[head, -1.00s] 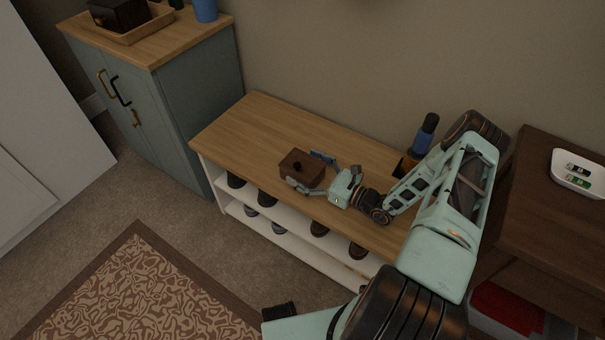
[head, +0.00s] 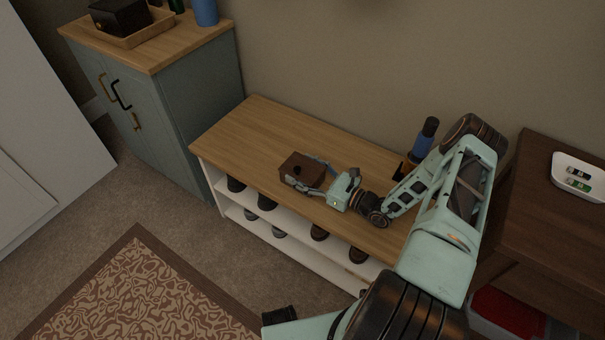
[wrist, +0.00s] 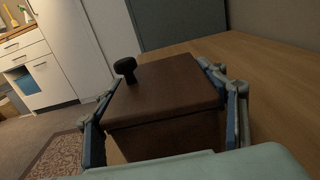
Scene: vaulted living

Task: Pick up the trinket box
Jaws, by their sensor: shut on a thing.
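The trinket box (head: 301,169) is a small dark brown box with a dark round knob on its lid. It is at the front edge of the wooden bench top. My gripper (head: 314,175) reaches it from the right and is shut on it, one finger on each side. In the wrist view the box (wrist: 165,100) sits upright between the two fingers of my gripper (wrist: 165,108), with its knob toward the upper left. I cannot tell whether its underside touches the bench.
The bench (head: 262,130) has shoes on shelves below and clear top to the left. A blue bottle (head: 424,138) stands behind my arm. A grey-green cabinet (head: 180,110) is at left, a dark side table (head: 540,215) with a white tray (head: 580,190) at right.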

